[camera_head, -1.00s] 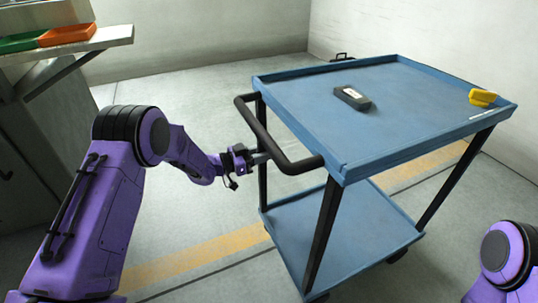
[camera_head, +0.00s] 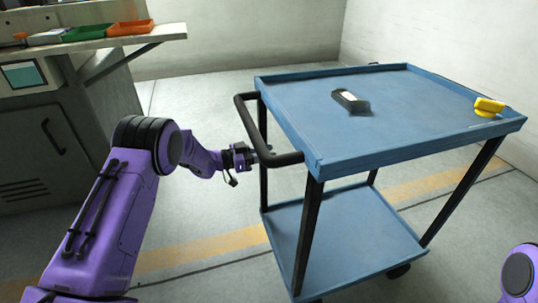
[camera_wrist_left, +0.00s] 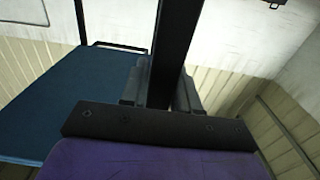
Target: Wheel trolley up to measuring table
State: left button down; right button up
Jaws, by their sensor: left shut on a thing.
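The blue two-deck trolley (camera_head: 400,105) stands on the floor at centre right, on black legs and casters. Its black push handle (camera_head: 265,140) is on the left end. My left gripper (camera_head: 258,157) is shut on this handle, near its lower bend. In the left wrist view the black handle bar (camera_wrist_left: 172,50) runs between the fingers (camera_wrist_left: 160,88), with the blue lower deck (camera_wrist_left: 60,95) to the left. Only a purple piece of my right arm shows at lower right; its gripper is out of view. No measuring table can be made out for certain.
On the trolley top lie a dark handheld device (camera_head: 350,101) and a yellow object (camera_head: 488,107). At left is a grey bench (camera_head: 110,45) with green and orange trays and a screen. Pale walls stand behind and right. Floor between bench and trolley is clear.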

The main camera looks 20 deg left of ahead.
pick_arm(q)
jog(key=shift+a+r, duration=0.1)
jog(key=shift+a, duration=0.05)
jog(key=c, duration=0.8)
grip_release()
jog(key=shift+o, duration=0.2)
jog(key=p+v, duration=0.3)
jog(key=v, duration=0.7)
jog(key=shift+s, duration=0.15)
jog(key=shift+a, duration=0.1)
